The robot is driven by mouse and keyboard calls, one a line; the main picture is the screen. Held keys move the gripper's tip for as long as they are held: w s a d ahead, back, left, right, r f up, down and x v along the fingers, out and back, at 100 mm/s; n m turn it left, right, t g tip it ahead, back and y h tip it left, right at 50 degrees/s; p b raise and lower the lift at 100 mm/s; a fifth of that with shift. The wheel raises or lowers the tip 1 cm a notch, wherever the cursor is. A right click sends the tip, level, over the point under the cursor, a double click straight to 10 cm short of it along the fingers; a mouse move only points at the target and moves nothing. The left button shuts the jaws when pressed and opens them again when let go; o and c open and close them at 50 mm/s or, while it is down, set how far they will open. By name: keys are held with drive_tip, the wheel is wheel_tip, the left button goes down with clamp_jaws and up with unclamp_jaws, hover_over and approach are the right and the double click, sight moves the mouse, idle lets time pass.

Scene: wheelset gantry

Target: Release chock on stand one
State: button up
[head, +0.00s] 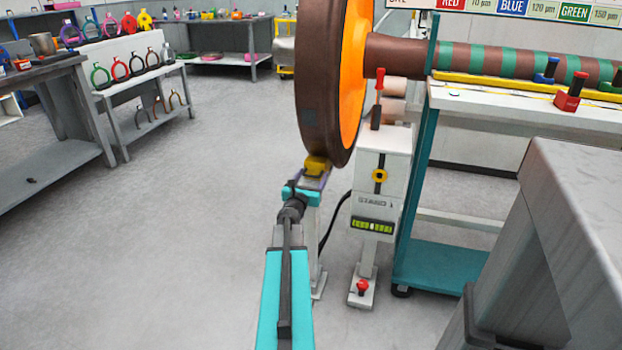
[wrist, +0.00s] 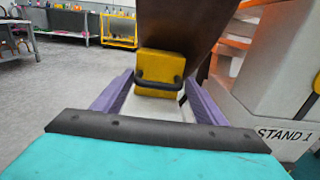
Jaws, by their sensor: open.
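The yellow chock (head: 317,165) with a dark handle sits low against the tread of the large brown wheel (head: 322,75). In the wrist view the chock (wrist: 157,66) is in the middle, on a pale surface, with the wheel right behind it. My gripper (head: 308,180) reaches it from the front. In the wrist view its purple fingers (wrist: 156,90) are spread on either side, with visible gaps to the chock. The fingers hold nothing. Stand one (head: 372,215) is the white post at the right; its "STAND 1" label (wrist: 284,134) shows in the wrist view.
A red-handled lever (head: 378,98) and a green level gauge (head: 372,226) are on the stand. A teal-framed trolley (head: 450,265) is to the right, below the striped axle (head: 490,60). Workbenches line the left and back. The floor at the left is clear.

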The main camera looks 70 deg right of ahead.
drive_tip(key=shift+d, duration=0.1)
drive_tip(key=c, duration=1.2)
drive_tip(key=shift+s+a+f+b, duration=0.1)
drive_tip(key=shift+a+b, duration=0.15)
drive_tip(key=shift+a, duration=0.8)
drive_tip(key=shift+s+a+r+b, duration=0.15)
drive_tip(key=shift+a+b, duration=0.15)
drive_tip(key=shift+a, duration=0.8)
drive_tip(key=shift+s+a+f+b, duration=0.15)
drive_tip(key=shift+a+b, duration=0.1)
drive_tip(key=shift+a, duration=0.8)
drive_tip(key=o, duration=1.2)
drive_tip(key=shift+w, duration=0.1)
drive_tip(key=shift+w+a, duration=0.1)
